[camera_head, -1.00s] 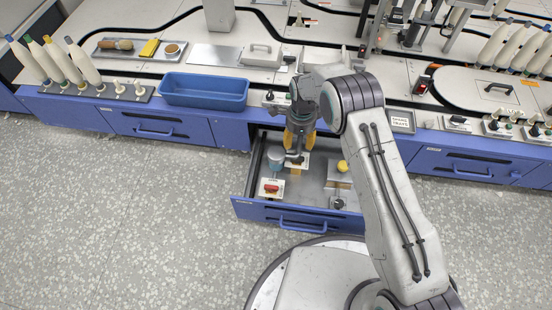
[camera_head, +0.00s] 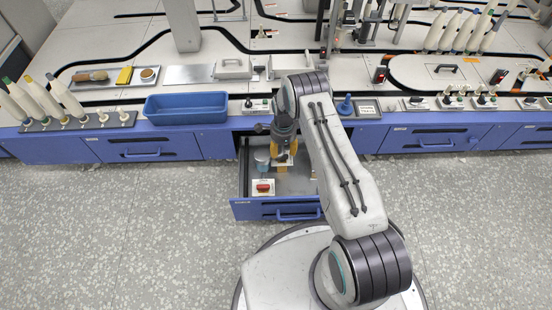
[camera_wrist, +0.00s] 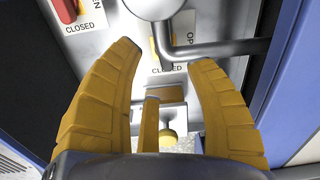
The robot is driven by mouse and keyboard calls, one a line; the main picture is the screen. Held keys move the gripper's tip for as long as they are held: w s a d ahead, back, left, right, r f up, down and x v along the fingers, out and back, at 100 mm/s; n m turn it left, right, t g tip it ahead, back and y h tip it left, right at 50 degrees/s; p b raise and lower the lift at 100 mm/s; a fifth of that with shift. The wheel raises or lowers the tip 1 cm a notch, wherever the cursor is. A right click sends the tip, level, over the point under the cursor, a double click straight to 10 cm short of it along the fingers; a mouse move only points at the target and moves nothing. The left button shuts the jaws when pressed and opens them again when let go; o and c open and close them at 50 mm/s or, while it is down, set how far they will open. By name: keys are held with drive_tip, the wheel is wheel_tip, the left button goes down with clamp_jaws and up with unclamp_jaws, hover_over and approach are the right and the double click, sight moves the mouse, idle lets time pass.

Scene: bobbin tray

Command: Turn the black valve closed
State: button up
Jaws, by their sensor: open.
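My gripper (camera_wrist: 165,60) is open in the wrist view, its two yellow fingers spread either side of a white plate (camera_wrist: 170,68) marked CLOSED and, partly hidden, OPEN. A dark bent handle, apparently the black valve (camera_wrist: 240,48), crosses this plate and extends right past the OPEN label. It lies beyond the fingertips, and I cannot tell if they touch it. In the head view my gripper (camera_head: 284,158) points down into the open blue drawer (camera_head: 276,210) and hides the black valve.
A blue bin (camera_head: 186,108) stands on the counter. The floor left of the drawer is clear.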

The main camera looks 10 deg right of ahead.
sight(282, 157)
drive_tip(key=shift+f+b, duration=1.05)
drive_tip(key=shift+f, duration=1.75)
drive_tip(key=shift+o, duration=0.2)
